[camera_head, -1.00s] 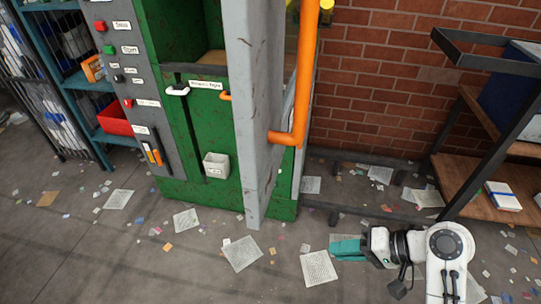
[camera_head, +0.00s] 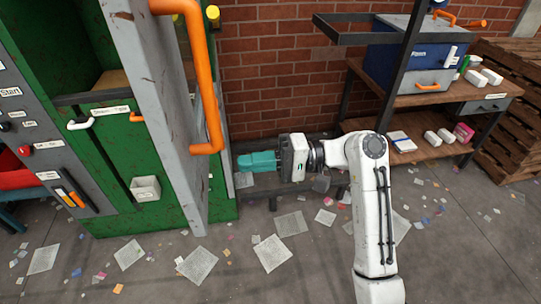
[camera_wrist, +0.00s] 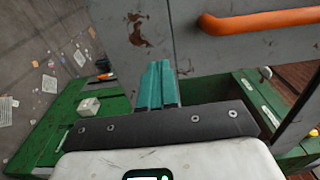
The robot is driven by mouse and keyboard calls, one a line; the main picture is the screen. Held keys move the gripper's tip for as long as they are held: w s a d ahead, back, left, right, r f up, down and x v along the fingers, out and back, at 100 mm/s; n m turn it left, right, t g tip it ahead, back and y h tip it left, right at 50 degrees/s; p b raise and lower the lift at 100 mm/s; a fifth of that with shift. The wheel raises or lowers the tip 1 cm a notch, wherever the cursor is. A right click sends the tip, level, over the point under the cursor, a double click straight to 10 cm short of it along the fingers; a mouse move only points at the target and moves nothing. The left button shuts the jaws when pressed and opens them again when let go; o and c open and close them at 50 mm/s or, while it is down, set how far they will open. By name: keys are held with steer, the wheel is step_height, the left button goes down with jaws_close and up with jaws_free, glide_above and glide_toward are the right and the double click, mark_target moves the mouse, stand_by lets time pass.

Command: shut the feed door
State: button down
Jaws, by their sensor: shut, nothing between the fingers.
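The feed door (camera_head: 165,95) is a scuffed grey panel with an orange handle (camera_head: 212,110). It stands open, sticking out from the green cabinet (camera_head: 110,208). My gripper (camera_head: 241,162) has teal fingers, shut and empty, to the right of the door on its handle side, pointing left toward it. In the wrist view the closed fingers (camera_wrist: 159,68) point at the grey door face (camera_wrist: 190,35), with the handle (camera_wrist: 265,20) to the upper right. I cannot tell whether the fingertips touch the door.
A metal-framed wooden shelf (camera_head: 440,95) with a blue bin (camera_head: 395,65) stands at the right before a brick wall (camera_head: 270,80). Stacked wooden crates (camera_head: 505,120) are at the far right. Papers litter the open floor.

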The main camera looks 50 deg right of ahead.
mark_target(200, 169)
steer(key=p+x, duration=0.1)
steer(key=x, duration=0.6)
steer(key=shift+w+a+p, duration=0.1)
steer(key=shift+p, duration=0.2)
